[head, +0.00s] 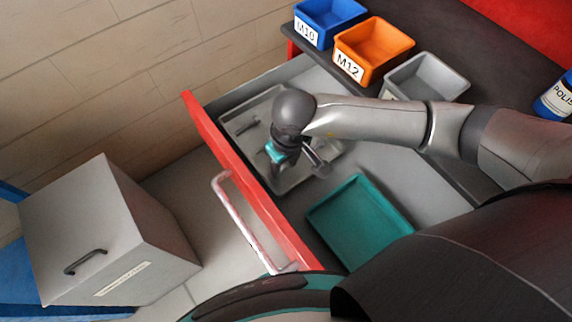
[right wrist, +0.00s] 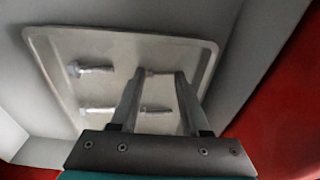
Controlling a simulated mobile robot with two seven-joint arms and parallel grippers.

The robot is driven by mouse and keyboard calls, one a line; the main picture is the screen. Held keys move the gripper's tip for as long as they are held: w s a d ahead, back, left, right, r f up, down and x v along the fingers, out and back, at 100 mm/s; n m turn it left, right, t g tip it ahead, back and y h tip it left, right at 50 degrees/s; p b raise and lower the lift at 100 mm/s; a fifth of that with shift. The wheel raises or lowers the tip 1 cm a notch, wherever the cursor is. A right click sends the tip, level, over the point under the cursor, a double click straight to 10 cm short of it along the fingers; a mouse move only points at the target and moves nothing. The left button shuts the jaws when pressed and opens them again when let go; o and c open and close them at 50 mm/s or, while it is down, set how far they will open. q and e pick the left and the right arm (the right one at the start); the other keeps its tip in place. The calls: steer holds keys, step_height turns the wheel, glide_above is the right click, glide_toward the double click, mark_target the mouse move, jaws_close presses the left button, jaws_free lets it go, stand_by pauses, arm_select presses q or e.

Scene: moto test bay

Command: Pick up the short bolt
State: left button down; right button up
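A light grey tray (head: 239,102) lies inside the open drawer, and it also shows in the right wrist view (right wrist: 60,42). Several bolts lie apart on it: an upper left bolt (right wrist: 90,69), a lower left bolt (right wrist: 97,110), an upper right bolt (right wrist: 159,72) and a lower right bolt (right wrist: 156,109). I cannot tell which is the short bolt; fingers partly overlap the right ones. My right gripper (right wrist: 160,73) is open over the tray, with the right bolts seen between its fingers. In the head view my right gripper (head: 284,163) points down and hides part of the tray. My left gripper is out of view.
The drawer has a red front (head: 238,178) with a pale handle (head: 243,226). A teal tray (head: 357,222) lies beside the grey one. Blue (head: 329,20), orange (head: 373,50) and grey bins (head: 428,78) stand behind. A grey box (head: 107,232) stands left, outside the drawer.

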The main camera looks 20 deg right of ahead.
jaws_close()
stand_by(0.3)
